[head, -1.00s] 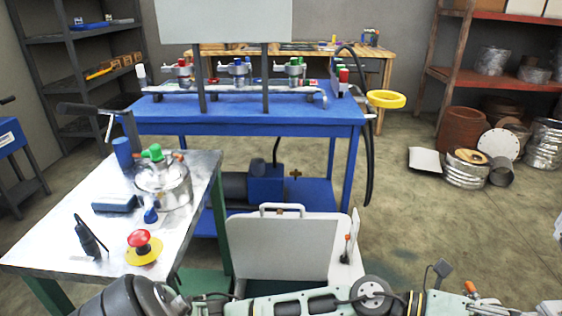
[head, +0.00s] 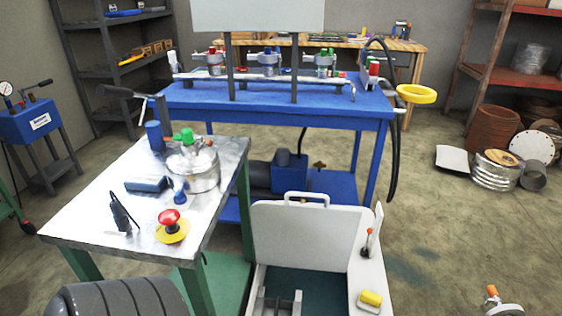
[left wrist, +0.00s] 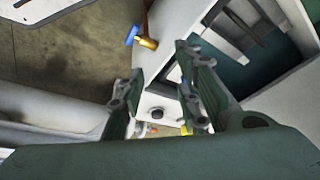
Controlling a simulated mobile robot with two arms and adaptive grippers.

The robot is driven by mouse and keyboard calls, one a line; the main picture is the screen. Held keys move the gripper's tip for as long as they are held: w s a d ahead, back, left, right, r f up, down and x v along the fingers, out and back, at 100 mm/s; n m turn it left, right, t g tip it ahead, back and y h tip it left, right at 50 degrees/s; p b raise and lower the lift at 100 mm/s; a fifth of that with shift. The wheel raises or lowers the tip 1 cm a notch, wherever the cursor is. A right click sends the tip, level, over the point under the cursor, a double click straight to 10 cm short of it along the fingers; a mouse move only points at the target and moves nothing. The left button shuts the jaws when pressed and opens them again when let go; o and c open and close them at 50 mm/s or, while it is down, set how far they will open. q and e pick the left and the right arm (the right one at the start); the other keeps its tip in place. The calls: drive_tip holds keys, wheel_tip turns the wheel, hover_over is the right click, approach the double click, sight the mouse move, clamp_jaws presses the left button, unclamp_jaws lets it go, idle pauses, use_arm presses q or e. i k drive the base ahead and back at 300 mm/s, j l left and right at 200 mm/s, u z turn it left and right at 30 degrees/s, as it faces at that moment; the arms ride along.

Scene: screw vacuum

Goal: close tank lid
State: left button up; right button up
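The tank (head: 372,272) is a white box at the lower middle of the head view. Its white lid (head: 302,238) with a handle (head: 306,198) stands raised at the back. The dark green inside and a grey fixture (head: 278,303) show. My left gripper (left wrist: 158,95) is open in the left wrist view, its two fingers apart with nothing held between them. It is close to a white tank wall with a dark knob (left wrist: 157,113); contact cannot be told. The left gripper itself is outside the head view. My right gripper is in neither view.
A blue bench (head: 275,108) stands behind the tank.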

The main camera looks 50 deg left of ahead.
sight(286, 234)
drive_tip(key=i+j+u, duration=0.1)
drive_tip(key=u, duration=1.3)
drive_tip(key=l+u, duration=0.2)
drive_tip(key=l, duration=0.25)
drive_tip(key=k+l+u, duration=0.15)
drive_tip(key=l, duration=0.25)
drive_tip(key=l+u, duration=0.2)
drive_tip(key=l, duration=0.25)
drive_tip(key=k+l+u, duration=0.2)
drive_tip(key=l, duration=0.2)
